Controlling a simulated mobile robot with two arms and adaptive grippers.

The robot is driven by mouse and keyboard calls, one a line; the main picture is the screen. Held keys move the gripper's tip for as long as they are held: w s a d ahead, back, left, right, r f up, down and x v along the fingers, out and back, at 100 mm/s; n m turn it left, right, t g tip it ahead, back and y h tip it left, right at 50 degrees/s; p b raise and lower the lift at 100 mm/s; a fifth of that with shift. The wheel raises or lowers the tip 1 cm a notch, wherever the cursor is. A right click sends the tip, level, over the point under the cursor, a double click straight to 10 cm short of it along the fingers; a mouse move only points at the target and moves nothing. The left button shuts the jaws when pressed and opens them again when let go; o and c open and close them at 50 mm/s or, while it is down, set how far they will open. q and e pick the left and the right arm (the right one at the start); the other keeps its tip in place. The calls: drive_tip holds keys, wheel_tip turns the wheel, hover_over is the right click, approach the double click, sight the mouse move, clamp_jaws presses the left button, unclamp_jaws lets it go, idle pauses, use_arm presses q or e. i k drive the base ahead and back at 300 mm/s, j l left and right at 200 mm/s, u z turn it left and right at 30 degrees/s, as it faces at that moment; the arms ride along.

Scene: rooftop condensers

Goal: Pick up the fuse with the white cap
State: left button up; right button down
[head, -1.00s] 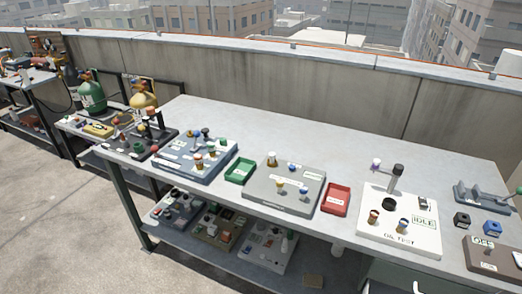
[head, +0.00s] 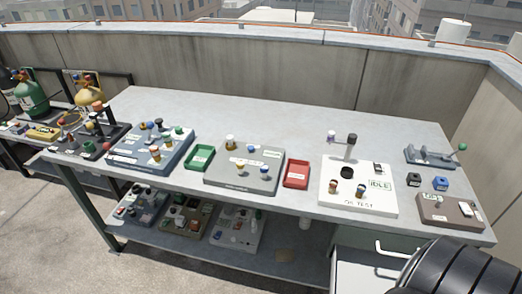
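A small fuse-like piece with a pale, whitish cap and a brass-coloured body (head: 230,142) stands upright at the back left of the grey board (head: 215,180) in the middle of the table. Blue-capped (head: 251,149) and yellow-capped (head: 240,168) pieces stand on the same board, with another small piece (head: 265,172) at its front right. The pieces are small, so their exact cap colours are hard to tell. Neither of my grippers shows in the head view.
A blue-grey board (head: 122,157) with several capped pieces, a green tray (head: 199,158), a red tray (head: 296,174) and a white test board marked IDLE (head: 335,200) stand on the table (head: 290,125). The table's back strip is clear. A black ribbed shape (head: 455,270) fills the lower right.

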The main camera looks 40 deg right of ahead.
sight(229, 138)
drive_tip(key=i+j+z, duration=0.1)
drive_tip(key=z, duration=0.3)
drive_tip(key=i+j+z, duration=0.15)
drive_tip(key=z, duration=0.25)
drive_tip(key=i+j+z, duration=0.1)
drive_tip(key=z, duration=0.3)
